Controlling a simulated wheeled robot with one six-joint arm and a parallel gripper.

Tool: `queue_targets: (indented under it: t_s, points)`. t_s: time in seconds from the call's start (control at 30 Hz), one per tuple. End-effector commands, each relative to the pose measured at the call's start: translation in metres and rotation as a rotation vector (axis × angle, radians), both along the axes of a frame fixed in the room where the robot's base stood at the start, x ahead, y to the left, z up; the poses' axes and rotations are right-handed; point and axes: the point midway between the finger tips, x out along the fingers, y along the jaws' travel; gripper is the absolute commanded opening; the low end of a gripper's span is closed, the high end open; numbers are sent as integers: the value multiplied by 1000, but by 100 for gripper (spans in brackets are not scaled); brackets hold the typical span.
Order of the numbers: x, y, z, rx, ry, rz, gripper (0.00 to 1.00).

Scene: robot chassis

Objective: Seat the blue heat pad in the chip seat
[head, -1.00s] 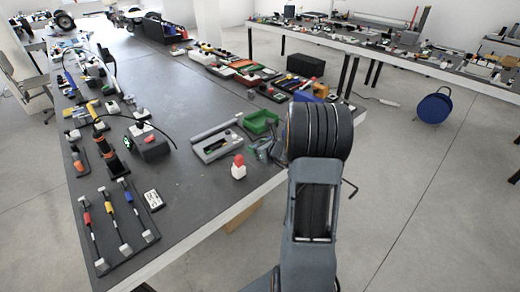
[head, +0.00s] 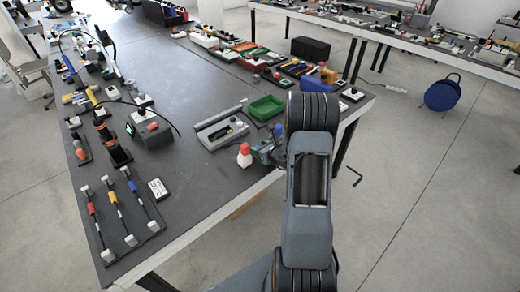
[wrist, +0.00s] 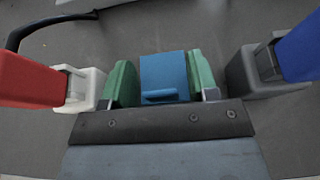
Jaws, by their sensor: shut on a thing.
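The blue heat pad (wrist: 165,70) is a blue block in the wrist view. My gripper (wrist: 163,80) has green fingers shut on it, one on each side. In the head view my gripper (head: 266,151) is at the table's front edge, partly hidden by my arm; the pad cannot be made out there. I cannot pick out the chip seat in either view.
A red-topped white piece (head: 245,157) stands left of my gripper, also at left in the wrist view (wrist: 35,82). A blue-topped grey piece (wrist: 290,55) is close on the right. A green tray (head: 267,107) and grey fixture (head: 222,133) lie behind.

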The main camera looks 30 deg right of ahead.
Motion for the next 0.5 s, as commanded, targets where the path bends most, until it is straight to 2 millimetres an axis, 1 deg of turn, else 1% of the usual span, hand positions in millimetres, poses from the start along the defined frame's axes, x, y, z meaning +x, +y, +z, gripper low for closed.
queue_targets:
  t_s: [0.3,0.47,0.5]
  points:
    - [0,-1,-2,-1,-1,-2,32]
    - [0,-1,-7,-1,-1,-2,32]
    - [0,-1,-5,-1,0,-2,58]
